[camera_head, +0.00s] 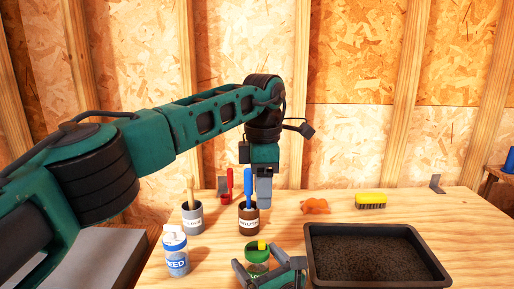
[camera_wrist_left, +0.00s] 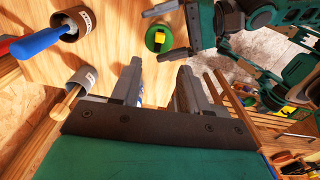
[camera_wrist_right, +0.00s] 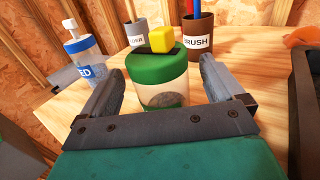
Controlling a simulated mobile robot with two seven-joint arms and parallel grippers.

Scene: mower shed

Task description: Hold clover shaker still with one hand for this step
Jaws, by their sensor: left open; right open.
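The clover shaker (camera_head: 257,268) is a jar with a green lid and a yellow block on top, standing upright on the workbench. In the right wrist view the shaker (camera_wrist_right: 160,72) is between the spread fingers of my right gripper (camera_wrist_right: 157,80), which is open; I cannot tell whether either finger touches it. My right gripper (camera_head: 262,266) is low at the bench front in the head view. My left gripper (camera_head: 263,188) is open and empty, fingers pointing down, above and behind the shaker near the brush cup. The shaker's green lid (camera_wrist_left: 157,39) shows beyond the left fingers (camera_wrist_left: 157,85).
A white-and-blue seed bottle (camera_head: 175,255) stands left of the shaker. A grey cup (camera_head: 192,222) and a brown brush cup (camera_head: 248,226) are behind. A black soil tray (camera_head: 318,270) is to the right. A yellow brush (camera_head: 371,201) and orange item (camera_head: 315,206) lie farther back.

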